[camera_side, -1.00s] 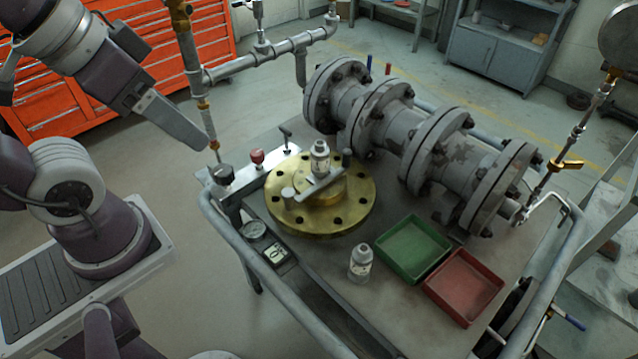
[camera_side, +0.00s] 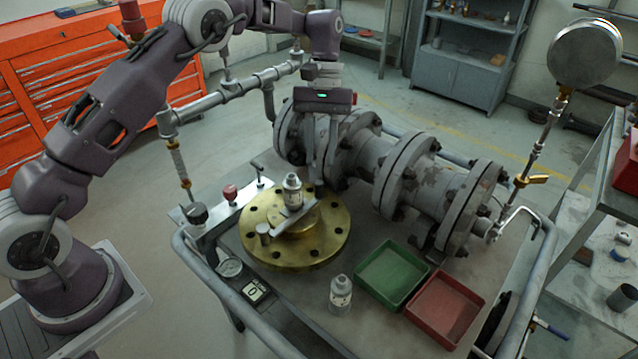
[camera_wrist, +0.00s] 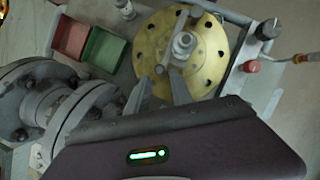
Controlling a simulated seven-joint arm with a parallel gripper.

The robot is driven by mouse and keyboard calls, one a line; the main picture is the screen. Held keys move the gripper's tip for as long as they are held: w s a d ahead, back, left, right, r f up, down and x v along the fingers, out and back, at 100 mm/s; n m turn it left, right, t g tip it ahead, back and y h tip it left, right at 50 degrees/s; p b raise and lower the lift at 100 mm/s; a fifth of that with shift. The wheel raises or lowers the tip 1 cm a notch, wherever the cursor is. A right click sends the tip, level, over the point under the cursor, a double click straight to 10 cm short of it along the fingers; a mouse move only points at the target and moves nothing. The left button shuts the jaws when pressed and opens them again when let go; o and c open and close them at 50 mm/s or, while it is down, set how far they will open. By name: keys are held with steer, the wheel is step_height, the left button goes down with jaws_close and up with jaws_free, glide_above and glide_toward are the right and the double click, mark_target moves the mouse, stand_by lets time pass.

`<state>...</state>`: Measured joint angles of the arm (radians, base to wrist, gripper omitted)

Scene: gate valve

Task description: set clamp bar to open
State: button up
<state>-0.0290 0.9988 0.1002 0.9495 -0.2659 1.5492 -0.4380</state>
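The clamp bar (camera_side: 294,222) is a flat grey bar lying across the hub of the brass flange (camera_side: 328,246). A short grey post (camera_side: 263,233) stands at the bar's front left. My gripper (camera_wrist: 160,90) is open and empty, its two fingers apart over the flange's edge on the valve side. In the side view the fingers point down behind the bottle, hiding the bar's far end. Contact with the bar cannot be told.
The flanged grey valve pipe (camera_side: 375,170) runs close behind and right of my gripper.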

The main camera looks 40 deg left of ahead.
mark_target(320, 180)
steer(key=x, duration=0.7)
steer(key=shift+f, duration=0.1)
jaws_close()
stand_by(1.1)
